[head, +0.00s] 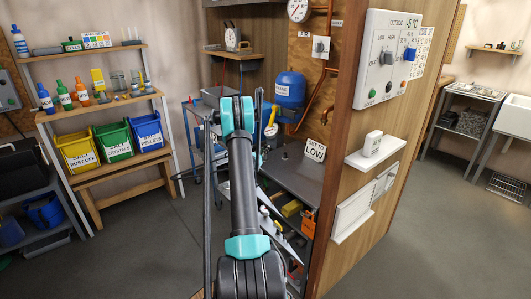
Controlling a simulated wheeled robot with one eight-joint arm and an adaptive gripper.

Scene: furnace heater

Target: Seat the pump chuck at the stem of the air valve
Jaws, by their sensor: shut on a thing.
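My arm reaches up the middle of the head view, and its teal-and-black wrist end covers what lies beyond it. My gripper's fingers do not show; they are hidden behind my arm. I cannot make out the pump chuck. A blue tank (291,86) with a white label is mounted on the wooden wall just right of my wrist. I cannot make out an air valve stem on it. A small yellow-and-white round thing (271,130) shows below and left of the tank; I cannot tell what it is.
A grey bench (305,178) with a "SET TO LOW" sign stands under the tank. A wooden partition (345,225) with a control panel (393,55) rises on the right. Shelves with bottles and coloured bins (115,140) stand left. The floor at the front left is clear.

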